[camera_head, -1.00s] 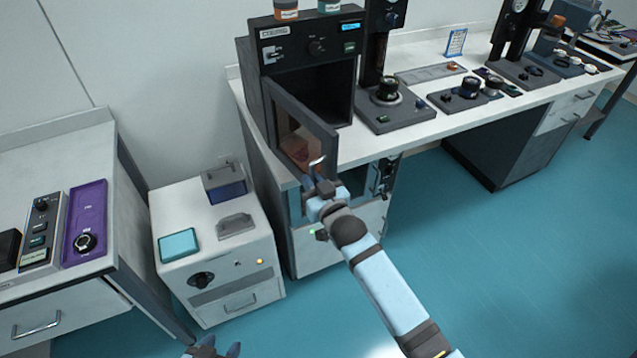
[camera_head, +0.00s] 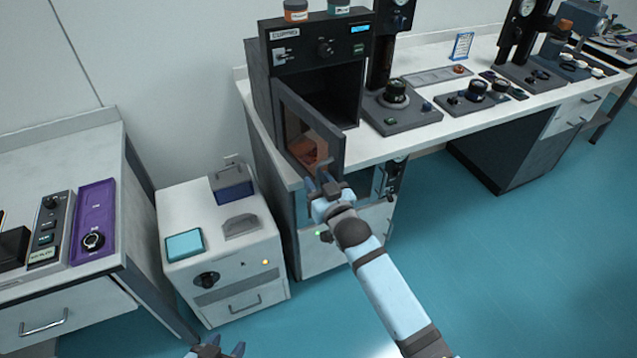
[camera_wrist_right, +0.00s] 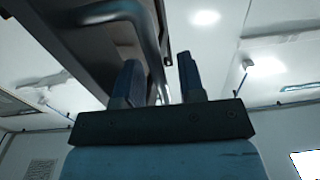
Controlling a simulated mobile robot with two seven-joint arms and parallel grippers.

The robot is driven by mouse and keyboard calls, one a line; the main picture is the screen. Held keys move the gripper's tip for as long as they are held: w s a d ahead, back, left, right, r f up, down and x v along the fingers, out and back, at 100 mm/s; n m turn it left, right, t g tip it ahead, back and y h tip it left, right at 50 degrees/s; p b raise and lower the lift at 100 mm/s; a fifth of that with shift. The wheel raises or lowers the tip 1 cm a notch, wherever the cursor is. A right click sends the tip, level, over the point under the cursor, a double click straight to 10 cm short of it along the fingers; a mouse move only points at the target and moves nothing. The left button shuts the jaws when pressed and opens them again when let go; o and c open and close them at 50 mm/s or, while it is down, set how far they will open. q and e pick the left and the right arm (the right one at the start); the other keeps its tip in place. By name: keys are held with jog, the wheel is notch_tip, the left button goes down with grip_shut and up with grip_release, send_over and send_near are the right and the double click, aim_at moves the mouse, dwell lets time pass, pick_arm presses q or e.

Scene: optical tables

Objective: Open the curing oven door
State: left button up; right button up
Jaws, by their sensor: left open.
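The curing oven (camera_head: 320,35) is a dark box on the bench at upper centre. Its door (camera_head: 341,158), dark-framed with a brownish window, stands partly open, hinged on the left, and part of the inside shows. My right gripper (camera_head: 322,181) is at the lower free corner of the door. In the right wrist view its fingers (camera_wrist_right: 160,78) are apart. The dark curved door handle (camera_wrist_right: 152,32) is beside and partly behind the left finger; contact cannot be told. My left gripper (camera_head: 217,348) is open and empty at the bottom edge, partly cut off.
Two jars (camera_head: 296,10) stand on the oven. Instruments (camera_head: 396,105) stand to its right on the bench (camera_head: 415,140). A white cabinet (camera_head: 245,275) stands left of the oven bench. Blue floor (camera_head: 520,260) is clear at right.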

jog(key=b+v, duration=0.1)
jog(key=v, duration=1.3)
jog(key=s+d+f+g+h+p, duration=0.1)
jog(key=s+d+f+p, duration=0.1)
jog(key=s, duration=0.4)
jog(key=s+d+f+m+g+h+p, duration=0.1)
jog(key=s+d+f+g+h+p, duration=0.1)
jog(key=s+d+f, duration=0.3)
jog(key=s+d+f+m+g+h+p, duration=0.1)
jog(key=s+d+f+g+p, duration=0.1)
jog(key=s+d, duration=0.4)
jog(key=s+f, duration=0.1)
jog(key=s, duration=0.1)
jog(key=shift+s+d+f+h+p, duration=0.3)
jog(key=shift+p, duration=0.1)
